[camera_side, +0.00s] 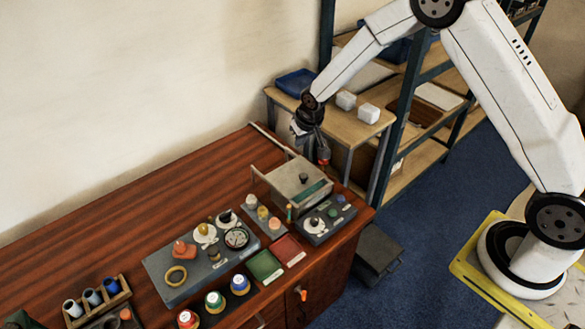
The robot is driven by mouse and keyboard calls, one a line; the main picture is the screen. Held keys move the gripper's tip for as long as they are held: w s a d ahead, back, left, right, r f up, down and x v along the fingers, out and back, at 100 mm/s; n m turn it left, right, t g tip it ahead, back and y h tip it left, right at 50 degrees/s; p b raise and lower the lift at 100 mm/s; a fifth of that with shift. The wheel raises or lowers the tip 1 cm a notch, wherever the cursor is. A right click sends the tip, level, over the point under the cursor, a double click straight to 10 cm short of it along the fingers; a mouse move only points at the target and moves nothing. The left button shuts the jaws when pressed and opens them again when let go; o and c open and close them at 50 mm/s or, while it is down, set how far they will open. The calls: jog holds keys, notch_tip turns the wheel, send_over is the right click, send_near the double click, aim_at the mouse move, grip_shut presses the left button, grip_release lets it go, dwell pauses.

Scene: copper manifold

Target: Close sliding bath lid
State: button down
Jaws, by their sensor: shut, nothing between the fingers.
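The bath (283,197) is a grey-beige box near the right end of the wooden bench. Its flat sliding lid (296,175) carries a small dark knob (304,178) and covers much of the top. A strip of green (312,191) shows along the front right of the top, beside the lid. Thin rails stick out past the box at its left and back. My gripper (322,158) is shut and empty, pointing down near the back right corner of the bath. I cannot tell whether it touches the lid or box.
A grey tray (172,262) with a gauge and small parts lies left of the bath. A dark block with knobs (322,226) stands in front, near small jars (263,213). Green (264,265) and red (288,249) mats lie nearby. A shelf table (345,128) stands behind the bench.

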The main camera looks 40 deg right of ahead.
jog(key=shift+f, duration=0.1)
jog(key=shift+s+d+f+n+t+y, duration=0.15)
jog(key=shift+s+f+n+t, duration=0.2)
jog(key=shift+f+n+t, duration=0.15)
jog(key=shift+s+d+f+n+t+y, duration=0.15)
jog(key=shift+s+f+n+t, duration=0.2)
jog(key=shift+t, duration=0.25)
jog(key=shift+s+a+f+n+t+y, duration=0.15)
jog(key=shift+s+f+n+t+y, duration=0.15)
jog(key=shift+s+n+t, duration=0.25)
jog(key=shift+s+a+n+t+y, duration=0.25)
jog(key=shift+s+n+t+y, duration=0.15)
jog(key=shift+t, duration=0.05)
jog(key=shift+w, duration=0.1)
